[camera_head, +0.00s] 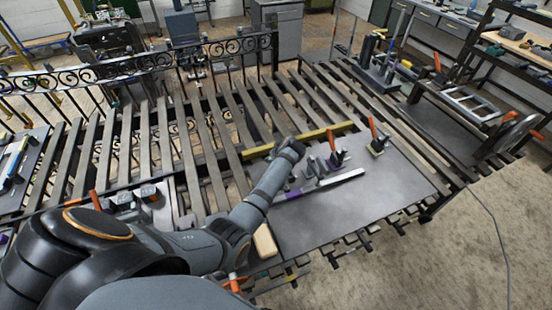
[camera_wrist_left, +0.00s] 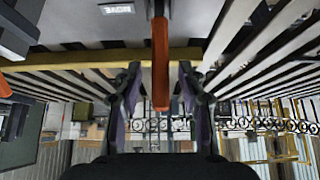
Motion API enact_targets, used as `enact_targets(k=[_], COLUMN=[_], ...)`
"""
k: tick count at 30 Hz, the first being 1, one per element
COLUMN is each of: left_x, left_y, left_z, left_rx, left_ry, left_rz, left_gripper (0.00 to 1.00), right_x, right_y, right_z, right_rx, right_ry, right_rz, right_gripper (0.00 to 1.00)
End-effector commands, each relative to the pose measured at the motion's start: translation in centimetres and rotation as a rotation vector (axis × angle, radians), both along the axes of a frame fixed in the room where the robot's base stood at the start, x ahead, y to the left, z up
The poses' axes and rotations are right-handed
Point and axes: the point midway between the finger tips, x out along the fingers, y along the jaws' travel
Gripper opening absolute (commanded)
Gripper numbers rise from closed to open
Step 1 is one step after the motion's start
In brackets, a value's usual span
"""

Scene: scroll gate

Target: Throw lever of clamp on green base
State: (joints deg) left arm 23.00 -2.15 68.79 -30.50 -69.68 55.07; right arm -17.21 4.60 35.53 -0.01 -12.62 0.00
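Two toggle clamps with orange levers stand on the grey plate. The right clamp (camera_head: 376,149) has a yellow-green base and an upright orange lever (camera_head: 373,128). The other clamp's orange lever (camera_head: 331,139) rises beside my left gripper (camera_head: 322,165), which hides its base. In the left wrist view, an orange lever (camera_wrist_left: 160,62) hangs between the spread fingers of my left gripper (camera_wrist_left: 158,85); whether they touch it I cannot tell. Another orange lever (camera_wrist_left: 5,87) shows at that view's left edge. My right gripper is not in view.
A grey plate (camera_head: 400,190) lies on the slatted bench, with a purple-and-silver bar (camera_head: 335,183) in front of the clamps. A yellow bar (camera_head: 270,148) runs behind them. A wooden block (camera_head: 265,241) lies at the plate's left edge. The plate's right part is clear.

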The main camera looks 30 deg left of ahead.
Motion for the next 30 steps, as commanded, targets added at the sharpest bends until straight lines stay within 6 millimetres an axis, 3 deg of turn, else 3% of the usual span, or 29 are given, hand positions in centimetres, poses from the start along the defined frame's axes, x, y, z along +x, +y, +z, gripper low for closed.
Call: enact_targets(k=[7,18,28,30], left_x=[-0.2,-2.6,-2.9,-2.9], left_y=[-0.4,-3.1,-3.3,-3.4], left_z=[0.5,5.5,6.1,6.1], left_rx=[-0.002,-0.002,0.0,-0.001], left_ry=[0.0,0.0,0.001,0.001], left_rz=[0.0,0.0,0.001,0.0], left_gripper=[0.4,0.4,0.4,0.3], right_x=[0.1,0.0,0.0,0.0], right_y=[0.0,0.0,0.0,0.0], right_z=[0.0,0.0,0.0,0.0], right_rx=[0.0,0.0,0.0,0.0], right_ry=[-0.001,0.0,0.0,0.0], right_rz=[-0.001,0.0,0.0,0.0], right_gripper=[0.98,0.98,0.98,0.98])
